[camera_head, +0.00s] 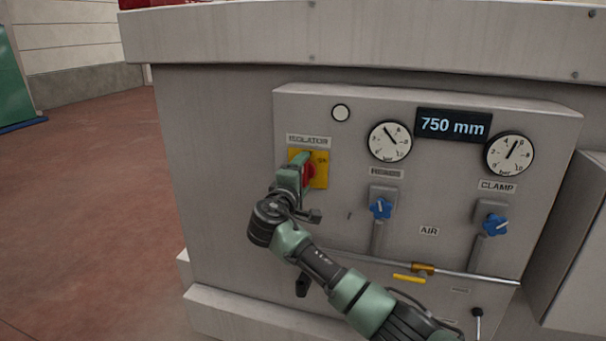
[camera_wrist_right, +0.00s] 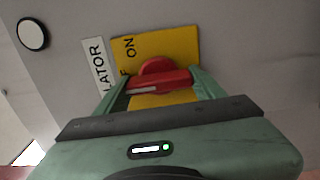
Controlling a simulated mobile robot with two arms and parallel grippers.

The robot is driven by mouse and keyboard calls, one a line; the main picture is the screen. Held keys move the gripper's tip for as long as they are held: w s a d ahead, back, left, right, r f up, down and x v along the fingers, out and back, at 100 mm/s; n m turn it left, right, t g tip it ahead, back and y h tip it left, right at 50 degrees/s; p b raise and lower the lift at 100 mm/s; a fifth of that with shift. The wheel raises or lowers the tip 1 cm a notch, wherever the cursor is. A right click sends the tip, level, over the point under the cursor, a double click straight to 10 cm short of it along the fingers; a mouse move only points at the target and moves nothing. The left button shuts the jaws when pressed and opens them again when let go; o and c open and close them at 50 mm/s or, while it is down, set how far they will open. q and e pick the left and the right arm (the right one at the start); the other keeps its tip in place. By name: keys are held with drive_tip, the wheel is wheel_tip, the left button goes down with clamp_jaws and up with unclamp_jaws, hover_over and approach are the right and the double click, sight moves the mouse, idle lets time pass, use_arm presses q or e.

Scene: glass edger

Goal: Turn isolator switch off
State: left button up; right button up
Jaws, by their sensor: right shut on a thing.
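The isolator switch is a red rotary handle (camera_head: 310,174) on a yellow plate (camera_head: 321,171) under the ISOLATOR label (camera_head: 309,141) on the grey panel. My right gripper (camera_head: 301,167) is at the switch and covers part of it in the head view. In the right wrist view, the red handle (camera_wrist_right: 158,80) lies between the two green fingers of my right gripper (camera_wrist_right: 160,86), which is shut on it. The word ON shows on the yellow plate (camera_wrist_right: 180,45); the other position word is partly hidden. My left gripper is not in view.
To the right are two gauges (camera_head: 390,141), a 750 mm display (camera_head: 452,124) and two blue valve knobs (camera_head: 381,208). A yellow lever (camera_head: 409,279) and a metal rod sit below. A white round lamp (camera_head: 341,113) is above. Open floor (camera_head: 90,200) lies at left.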

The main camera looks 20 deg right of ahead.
drive_tip(key=o, duration=1.4)
drive_tip(key=shift+c, duration=0.2)
drive_tip(key=shift+a, duration=0.1)
drive_tip(key=shift+s+a+f, duration=0.15)
drive_tip(key=shift+s, duration=0.1)
drive_tip(key=b+v, duration=0.3)
drive_tip(key=v, duration=0.4)
